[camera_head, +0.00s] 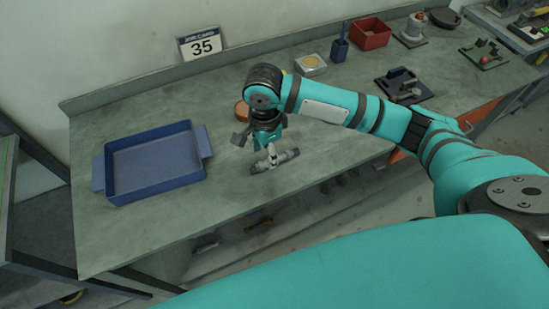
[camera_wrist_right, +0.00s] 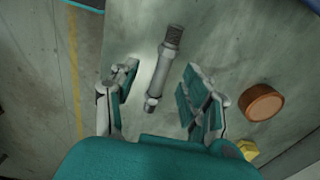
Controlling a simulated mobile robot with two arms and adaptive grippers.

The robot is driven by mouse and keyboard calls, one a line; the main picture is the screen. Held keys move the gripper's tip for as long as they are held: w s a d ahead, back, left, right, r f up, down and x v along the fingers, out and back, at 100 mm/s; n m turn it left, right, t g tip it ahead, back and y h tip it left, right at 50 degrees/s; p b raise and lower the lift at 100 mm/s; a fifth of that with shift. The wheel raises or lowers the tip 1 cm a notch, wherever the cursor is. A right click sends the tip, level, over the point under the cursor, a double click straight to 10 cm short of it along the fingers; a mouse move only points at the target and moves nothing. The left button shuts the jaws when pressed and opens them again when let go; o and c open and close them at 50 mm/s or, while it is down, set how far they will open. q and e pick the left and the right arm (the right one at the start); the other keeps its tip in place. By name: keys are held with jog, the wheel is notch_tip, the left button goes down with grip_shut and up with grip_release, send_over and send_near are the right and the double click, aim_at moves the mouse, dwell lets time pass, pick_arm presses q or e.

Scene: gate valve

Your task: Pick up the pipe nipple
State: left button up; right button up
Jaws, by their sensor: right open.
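The pipe nipple (camera_head: 287,157) is a grey metal tube lying on the workbench near its front edge. In the right wrist view the pipe nipple (camera_wrist_right: 160,75) shows a dark threaded end at the top and a narrower lower end. My right gripper (camera_head: 260,150) points down over it, and one finger hides part of the tube in the head view. In the wrist view the two fingers of my right gripper (camera_wrist_right: 158,88) stand apart on either side of the tube, with a gap on both sides. My left gripper is not in view.
A blue tray (camera_head: 152,192) stands on the bench (camera_head: 225,215) at the left. A brown round piece (camera_head: 242,110) lies just behind my right gripper. A small box (camera_head: 311,64), a red bin (camera_head: 370,33) and a dark fixture (camera_head: 403,86) stand farther back right.

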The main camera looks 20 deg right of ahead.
aim_at(265, 162)
jog(key=shift+w+a+f+p, duration=0.1)
jog(key=shift+f+p, duration=0.1)
jog(key=shift+f, duration=0.7)
jog(key=shift+w+a+f+p, duration=0.1)
jog(key=shift+w+f+p, duration=0.05)
jog(key=shift+f, duration=0.8)
jog(key=shift+w+f+p, duration=0.1)
jog(key=shift+f+p, duration=0.1)
jog(key=shift+f, duration=0.7)
jog(key=shift+c, duration=0.4)
grip_shut()
